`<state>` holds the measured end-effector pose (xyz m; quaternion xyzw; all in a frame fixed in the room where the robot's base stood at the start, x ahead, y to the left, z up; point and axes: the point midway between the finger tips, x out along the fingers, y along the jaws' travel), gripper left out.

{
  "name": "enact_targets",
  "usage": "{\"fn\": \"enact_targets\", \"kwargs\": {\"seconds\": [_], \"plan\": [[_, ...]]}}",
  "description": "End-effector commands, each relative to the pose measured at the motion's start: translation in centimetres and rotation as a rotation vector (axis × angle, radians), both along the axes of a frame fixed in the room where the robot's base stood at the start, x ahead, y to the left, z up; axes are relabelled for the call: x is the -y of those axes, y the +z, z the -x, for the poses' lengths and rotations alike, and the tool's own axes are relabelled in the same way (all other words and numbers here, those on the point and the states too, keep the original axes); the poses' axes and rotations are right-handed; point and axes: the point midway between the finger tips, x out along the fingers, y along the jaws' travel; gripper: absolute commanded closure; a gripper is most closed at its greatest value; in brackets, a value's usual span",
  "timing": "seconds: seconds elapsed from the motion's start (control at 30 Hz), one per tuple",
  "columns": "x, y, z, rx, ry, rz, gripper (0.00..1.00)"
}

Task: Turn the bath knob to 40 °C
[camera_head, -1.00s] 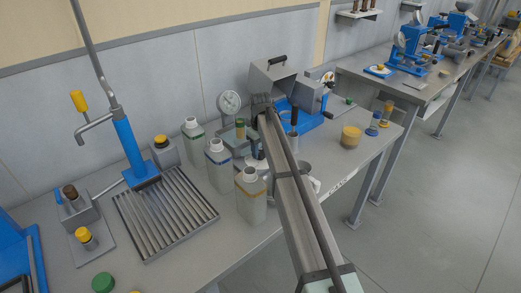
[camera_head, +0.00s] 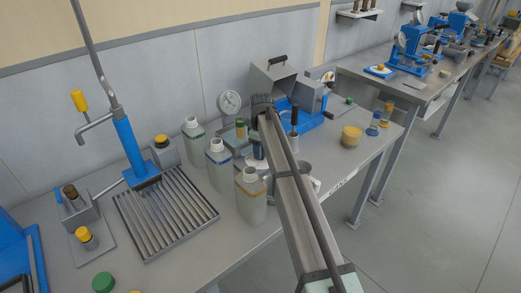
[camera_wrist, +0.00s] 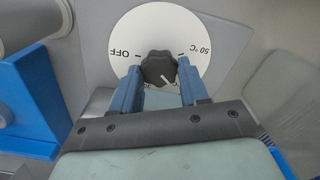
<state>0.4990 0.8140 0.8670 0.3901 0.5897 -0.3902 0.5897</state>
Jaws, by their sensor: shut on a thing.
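In the wrist view, the dark lobed bath knob (camera_wrist: 158,68) sits at the middle of a round white dial (camera_wrist: 125,30). The dial appears upside down, with OFF on the left and 50 °C on the right; lower markings are partly hidden by the knob and fingers. A pale pointer line on the knob points down and slightly right in the picture. My gripper (camera_wrist: 160,72) has its blue fingers on either side of the knob and is shut on it. In the head view, my arm hides the knob and dial.
In the head view, several white bottles (camera_head: 218,168) stand left of my arm, near a slatted metal grate (camera_head: 165,210). A grey box with a black handle (camera_head: 278,78), a round gauge (camera_head: 229,102) and a yellow jar (camera_head: 351,136) are nearby. Floor lies open at right.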

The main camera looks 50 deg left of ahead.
Motion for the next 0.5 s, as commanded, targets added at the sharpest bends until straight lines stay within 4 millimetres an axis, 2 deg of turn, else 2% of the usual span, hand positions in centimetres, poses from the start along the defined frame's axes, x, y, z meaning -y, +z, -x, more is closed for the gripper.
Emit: {"fn": "enact_targets", "kwargs": {"seconds": [0.23, 0.27, 0.5], "plan": [[0.01, 0.03, -0.01, 0.000, -0.001, 0.000, 0.87], [0.01, 0.02, -0.01, 0.000, -0.001, 0.000, 0.54], [0.01, 0.02, -0.01, 0.000, -0.001, 0.000, 0.31]]}}
